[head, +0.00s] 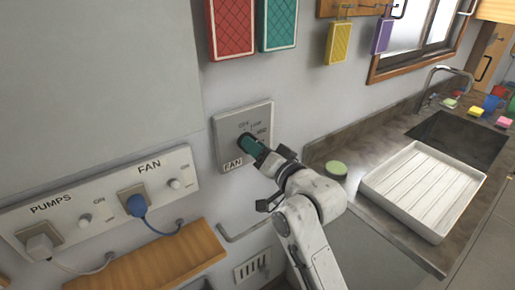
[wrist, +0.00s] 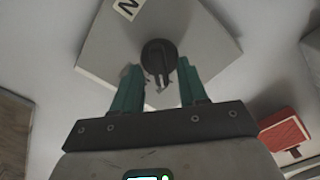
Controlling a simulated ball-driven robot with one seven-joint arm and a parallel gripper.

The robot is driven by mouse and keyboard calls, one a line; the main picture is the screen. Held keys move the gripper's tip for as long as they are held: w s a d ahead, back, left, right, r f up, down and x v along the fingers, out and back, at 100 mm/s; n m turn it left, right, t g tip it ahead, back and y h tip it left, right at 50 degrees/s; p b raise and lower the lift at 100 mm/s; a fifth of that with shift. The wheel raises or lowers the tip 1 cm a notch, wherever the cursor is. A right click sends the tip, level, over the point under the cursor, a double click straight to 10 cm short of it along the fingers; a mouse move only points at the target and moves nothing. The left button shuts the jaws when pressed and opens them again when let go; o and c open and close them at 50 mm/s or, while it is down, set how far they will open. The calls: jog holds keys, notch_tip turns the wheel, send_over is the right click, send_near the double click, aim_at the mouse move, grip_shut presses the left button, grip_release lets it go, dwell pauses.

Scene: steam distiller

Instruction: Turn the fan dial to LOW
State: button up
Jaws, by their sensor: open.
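The fan dial is a round black knob (wrist: 158,56) on a square grey wall plate (head: 226,124) marked FAN at its lower left. The plate also shows in the wrist view (wrist: 205,35). In the head view my gripper (head: 250,146) reaches the plate and mostly hides the knob. In the wrist view my gripper (wrist: 159,74) is open, with one green finger on each side of the knob. I cannot tell whether the fingers touch it. The small setting words on the plate are hard to read, and the knob's setting cannot be told.
A socket panel (head: 110,205) marked PUMPS and FAN, with plugs and cords, is left of the plate above a wooden ledge (head: 160,262). Red (head: 231,27) and teal (head: 277,22) pads hang above.

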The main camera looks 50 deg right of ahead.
jog(key=shift+s, duration=0.1)
jog(key=v, duration=1)
jog(key=shift+s, duration=0.3)
jog(key=shift+a, duration=0.1)
jog(key=s+a+f+n+g+y, duration=0.1)
jog(key=a+f+n+g+y, duration=0.2)
jog(key=f, duration=0.6)
jog(key=s+a+f+n+g+y, duration=0.15)
jog(key=a+f+g, duration=0.3)
jog(key=f, duration=0.45)
jog(key=s+a+f+n+g, duration=0.2)
jog(key=s+f+n+g, duration=0.1)
jog(key=s+f+g, duration=0.1)
jog(key=s+a+f+n+g, duration=0.2)
jog(key=s+f+g, duration=0.3)
jog(key=s, duration=0.3)
jog(key=shift+s+a+f+n, duration=0.4)
jog(key=shift+f+n, duration=0.25)
jog(key=shift+f, duration=0.15)
